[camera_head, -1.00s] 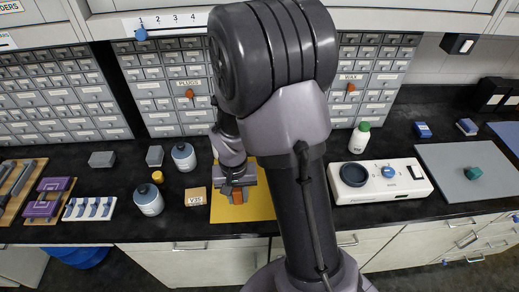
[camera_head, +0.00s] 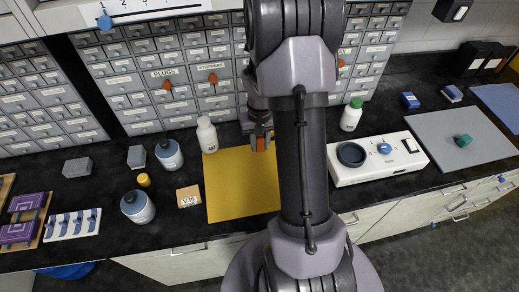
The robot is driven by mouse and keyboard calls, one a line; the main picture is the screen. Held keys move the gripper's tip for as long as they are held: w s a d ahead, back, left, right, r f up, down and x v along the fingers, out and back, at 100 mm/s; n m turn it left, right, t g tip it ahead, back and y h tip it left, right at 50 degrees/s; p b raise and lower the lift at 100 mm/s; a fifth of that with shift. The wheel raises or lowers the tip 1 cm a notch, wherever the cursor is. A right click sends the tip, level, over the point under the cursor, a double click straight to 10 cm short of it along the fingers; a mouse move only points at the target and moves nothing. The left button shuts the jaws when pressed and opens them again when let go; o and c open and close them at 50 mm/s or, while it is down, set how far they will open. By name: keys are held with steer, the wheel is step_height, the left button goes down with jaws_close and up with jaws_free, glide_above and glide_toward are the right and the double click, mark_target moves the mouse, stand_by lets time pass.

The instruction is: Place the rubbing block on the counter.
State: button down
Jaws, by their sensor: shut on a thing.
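My gripper (camera_head: 260,137) is shut on an orange-brown block (camera_head: 261,143), which I take to be the rubbing block. Only a small part of the block shows between the fingers. It is over the far right part of the yellow mat (camera_head: 235,195), towards the drawer cabinets. I cannot tell whether the block touches the surface. The black counter (camera_head: 110,210) runs along the cabinets. My arm hides the counter right of the gripper.
A white bottle (camera_head: 207,134) stands close left of the gripper. A V35 box (camera_head: 188,196), grey jars (camera_head: 138,207) and grey blocks (camera_head: 77,167) are farther left. A white device (camera_head: 375,158) and a green-capped bottle (camera_head: 351,114) are at right. The yellow mat's visible part is bare.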

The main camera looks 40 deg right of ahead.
mark_target(259, 151)
step_height(259, 151, down, 3)
steer(key=shift+r+b, duration=0.1)
steer(key=shift+b, duration=0.25)
steer(key=shift+a, duration=0.1)
steer(key=shift+f+b, duration=0.45)
steer(key=shift+f, duration=0.15)
steer(key=c, duration=1.1)
jaws_free()
steer(key=shift+c, duration=0.2)
